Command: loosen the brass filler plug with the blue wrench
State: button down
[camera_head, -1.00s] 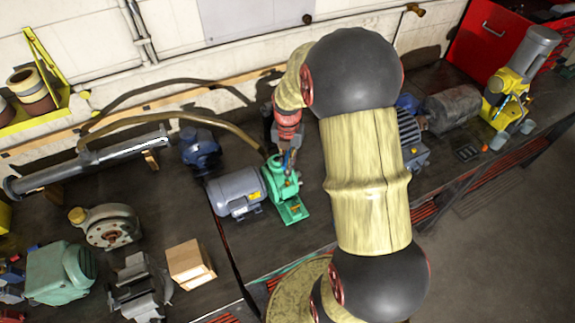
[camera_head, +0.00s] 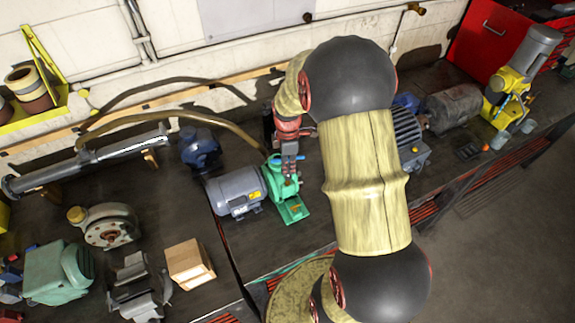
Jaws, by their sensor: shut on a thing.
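My gripper (camera_head: 289,168) points down over the green pump (camera_head: 288,207), which is joined to a grey motor (camera_head: 235,191) on the bench. The gripper is shut on the blue wrench (camera_head: 273,158), of which only a small blue part shows left of the fingers, at the top of the pump. The brass filler plug cannot be made out; it is too small or hidden by the gripper. I cannot tell whether the wrench sits around the plug or beside it.
A blue motor (camera_head: 406,135) stands right of my arm, with a dark motor (camera_head: 455,107) beyond it. A blue pump (camera_head: 199,148) and a long grey cylinder (camera_head: 85,164) lie to the left. A wooden block (camera_head: 189,263) sits front left. Bare bench surrounds the green pump's front.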

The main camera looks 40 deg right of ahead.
jog(key=m, duration=0.4)
jog(key=shift+f, duration=0.2)
jog(key=m, duration=0.1)
jog(key=m+b, duration=0.1)
jog(key=m, duration=0.1)
jog(key=shift+f+m, duration=0.2)
jog(key=shift+m, duration=0.1)
jog(key=m, duration=0.3)
jog(key=shift+f+m, duration=0.2)
jog(key=shift+m, duration=0.1)
jog(key=m, duration=0.3)
jog(key=shift+f+m+b, duration=0.15)
jog(key=shift+m+b, duration=0.2)
jog(key=shift+m, duration=0.05)
jog(key=shift+f, duration=0.1)
jog(key=shift+f+b, duration=0.8)
jog(key=shift+f, duration=0.35)
